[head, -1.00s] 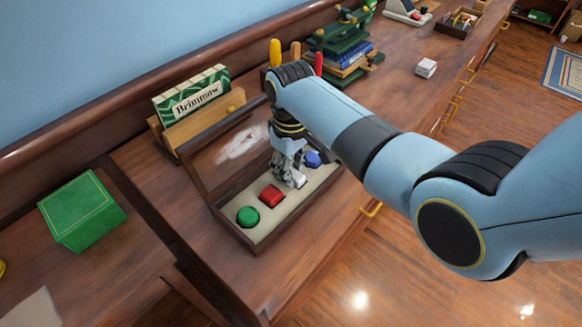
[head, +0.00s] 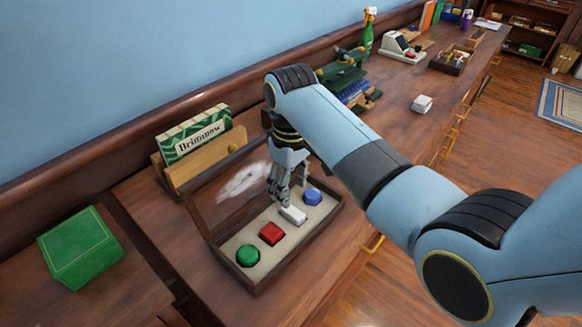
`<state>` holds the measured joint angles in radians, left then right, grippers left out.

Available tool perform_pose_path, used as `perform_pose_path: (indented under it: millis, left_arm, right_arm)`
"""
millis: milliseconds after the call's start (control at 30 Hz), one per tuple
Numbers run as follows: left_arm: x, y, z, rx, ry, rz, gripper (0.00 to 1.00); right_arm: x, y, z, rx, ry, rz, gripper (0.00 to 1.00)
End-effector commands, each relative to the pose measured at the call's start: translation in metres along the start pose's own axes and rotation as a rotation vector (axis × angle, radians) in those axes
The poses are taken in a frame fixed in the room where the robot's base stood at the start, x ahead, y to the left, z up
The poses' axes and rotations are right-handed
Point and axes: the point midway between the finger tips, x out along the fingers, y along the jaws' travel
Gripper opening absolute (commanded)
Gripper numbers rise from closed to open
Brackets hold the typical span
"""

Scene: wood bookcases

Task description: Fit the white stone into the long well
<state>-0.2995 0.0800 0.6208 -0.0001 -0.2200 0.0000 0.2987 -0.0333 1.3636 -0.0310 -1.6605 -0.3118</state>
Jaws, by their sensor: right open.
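The white stone (head: 294,215) is a pale oblong block in the open wooden box (head: 256,290). It lies in the row on the light bed between the red stone (head: 272,234) and the blue stone (head: 313,197). I cannot make out the edges of the long well or how deep the stone sits. My right gripper (head: 280,197) is open, fingers pointing down, just above and to the left of the white stone. Whether a fingertip still touches it is unclear. A round green stone (head: 248,255) sits at the near left end. My left gripper is not in view.
The box's raised lid (head: 225,200) stands behind the gripper. A green-and-white Brimmow box (head: 195,132) in a wooden holder is behind that. A green box (head: 80,247) lies at left. The counter in front of the box is clear.

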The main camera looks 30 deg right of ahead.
Motion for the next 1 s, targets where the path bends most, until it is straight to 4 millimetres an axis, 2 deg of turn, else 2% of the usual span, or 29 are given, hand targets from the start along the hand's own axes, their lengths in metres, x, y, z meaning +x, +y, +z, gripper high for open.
perform_pose_path:
  millis: [100, 300, 867, 1000]
  left_arm:
    - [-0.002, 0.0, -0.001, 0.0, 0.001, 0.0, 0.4]
    - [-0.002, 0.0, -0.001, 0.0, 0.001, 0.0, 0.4]
    - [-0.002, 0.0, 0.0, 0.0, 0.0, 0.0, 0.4]
    - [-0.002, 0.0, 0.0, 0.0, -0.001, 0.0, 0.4]
  right_arm:
    - [-0.025, 0.0, -0.001, 0.0, 0.003, 0.001, 0.49]
    - [-0.047, 0.0, 0.0, 0.0, 0.0, 0.0, 0.49]
    - [-0.051, 0.0, 0.0, 0.0, 0.0, 0.0, 0.49]
    - [-0.045, 0.001, 0.014, 0.018, 0.009, 0.009, 0.49]
